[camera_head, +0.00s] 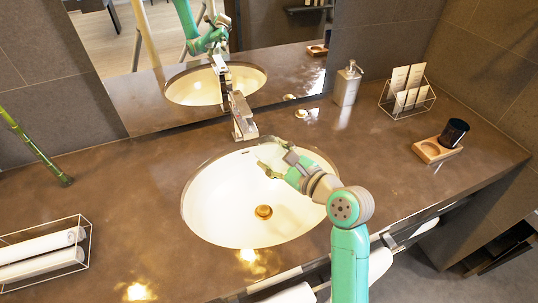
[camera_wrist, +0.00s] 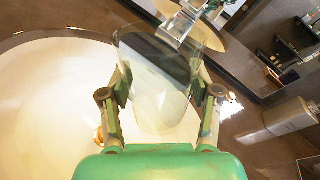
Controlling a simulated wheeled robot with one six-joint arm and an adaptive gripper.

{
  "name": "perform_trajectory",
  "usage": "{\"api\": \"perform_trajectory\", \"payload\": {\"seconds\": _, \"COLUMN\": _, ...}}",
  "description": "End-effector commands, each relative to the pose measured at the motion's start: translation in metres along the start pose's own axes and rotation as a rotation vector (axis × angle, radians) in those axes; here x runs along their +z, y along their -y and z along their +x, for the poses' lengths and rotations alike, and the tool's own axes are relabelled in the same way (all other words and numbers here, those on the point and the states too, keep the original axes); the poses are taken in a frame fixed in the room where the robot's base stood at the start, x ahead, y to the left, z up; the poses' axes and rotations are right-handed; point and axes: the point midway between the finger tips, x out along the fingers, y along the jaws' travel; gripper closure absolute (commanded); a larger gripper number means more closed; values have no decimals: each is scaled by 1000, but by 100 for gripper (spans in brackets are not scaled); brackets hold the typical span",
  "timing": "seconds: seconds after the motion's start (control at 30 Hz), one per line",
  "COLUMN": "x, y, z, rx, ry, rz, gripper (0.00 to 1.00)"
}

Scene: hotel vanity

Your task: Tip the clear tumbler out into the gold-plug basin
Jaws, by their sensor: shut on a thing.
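The clear tumbler (camera_wrist: 160,85) is between the two fingers of my gripper (camera_wrist: 160,100) in the wrist view, and the fingers are shut on its sides. In the head view the tumbler (camera_head: 269,155) is a faint clear shape at the tip of my gripper (camera_head: 283,160), above the back right part of the basin. The white oval basin (camera_head: 215,205) is sunk in the brown counter and has a gold plug (camera_head: 263,211). The plug also shows in part in the wrist view (camera_wrist: 98,137), beside my left finger. I cannot tell whether liquid is in the tumbler.
A chrome faucet (camera_head: 241,117) stands at the back rim, close to my gripper. A soap dispenser (camera_head: 347,83), a wire rack with cards (camera_head: 407,90) and a dark cup (camera_head: 453,132) on a wooden tray (camera_head: 429,151) stand right. A towel basket (camera_head: 45,250) is at left.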

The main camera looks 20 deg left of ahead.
Motion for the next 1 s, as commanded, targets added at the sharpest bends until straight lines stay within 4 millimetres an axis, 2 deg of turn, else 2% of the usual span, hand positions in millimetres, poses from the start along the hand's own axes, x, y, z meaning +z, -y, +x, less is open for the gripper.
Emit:
{"api": "perform_trajectory", "payload": {"seconds": 0.07, "x": -4, "y": 5, "z": -2, "rx": 0, "ry": -43, "rz": -110, "gripper": 96}}
{"api": "perform_trajectory", "payload": {"seconds": 0.47, "x": 13, "y": -8, "z": 4, "rx": 15, "ry": -280, "rz": -703, "gripper": 96}}
{"api": "perform_trajectory", "payload": {"seconds": 0.8, "x": -11, "y": -23, "z": 9, "rx": 26, "ry": -474, "rz": -1180, "gripper": 96}}
{"api": "perform_trajectory", "payload": {"seconds": 1.0, "x": -19, "y": -24, "z": 9, "rx": 27, "ry": -536, "rz": -1329, "gripper": 96}}
